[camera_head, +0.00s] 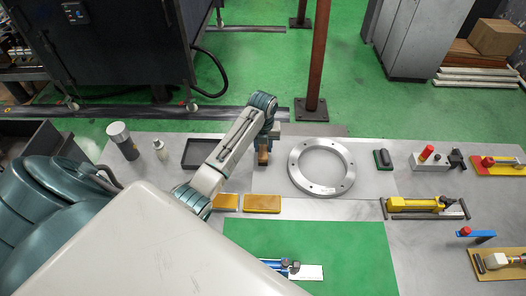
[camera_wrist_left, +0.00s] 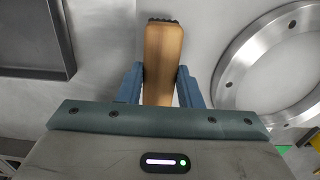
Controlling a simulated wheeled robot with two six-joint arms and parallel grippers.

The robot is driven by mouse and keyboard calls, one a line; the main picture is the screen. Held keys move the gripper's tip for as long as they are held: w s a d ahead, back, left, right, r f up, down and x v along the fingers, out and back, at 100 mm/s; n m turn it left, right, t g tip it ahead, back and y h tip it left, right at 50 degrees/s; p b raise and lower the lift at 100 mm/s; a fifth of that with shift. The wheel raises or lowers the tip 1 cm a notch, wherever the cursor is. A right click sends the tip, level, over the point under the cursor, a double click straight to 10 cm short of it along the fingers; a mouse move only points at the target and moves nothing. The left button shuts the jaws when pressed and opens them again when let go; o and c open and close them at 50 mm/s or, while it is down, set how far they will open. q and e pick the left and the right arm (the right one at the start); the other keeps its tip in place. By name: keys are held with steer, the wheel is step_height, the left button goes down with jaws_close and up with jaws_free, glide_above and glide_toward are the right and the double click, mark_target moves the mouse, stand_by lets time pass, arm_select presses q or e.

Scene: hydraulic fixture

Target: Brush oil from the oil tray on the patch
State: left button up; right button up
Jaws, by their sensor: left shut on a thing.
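My left gripper (camera_head: 263,146) is shut on a brush with a flat wooden handle (camera_head: 263,158), just right of the dark tray. In the left wrist view the handle (camera_wrist_left: 163,62) stands between the two blue fingers (camera_wrist_left: 158,85), with dark bristles at its far end. The dark rectangular oil tray (camera_head: 186,153) lies on the metal table; its corner (camera_wrist_left: 68,45) shows at the upper left of the wrist view. My arm hides part of its right side. I cannot tell which surface is the patch. My right gripper is not in view.
A large metal ring (camera_head: 298,181) lies right of the brush. Two yellow-brown blocks (camera_head: 262,204) lie nearer. A green area (camera_head: 345,250) holds a blue tool (camera_head: 285,266). A cylinder (camera_head: 122,140) and small bottle (camera_head: 160,149) stand left; several tools lie right.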

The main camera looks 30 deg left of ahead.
mark_target(263, 148)
arm_select(q)
steer(key=shift+r, duration=1.95)
steer(key=shift+o, duration=1)
steer(key=shift+c, duration=1)
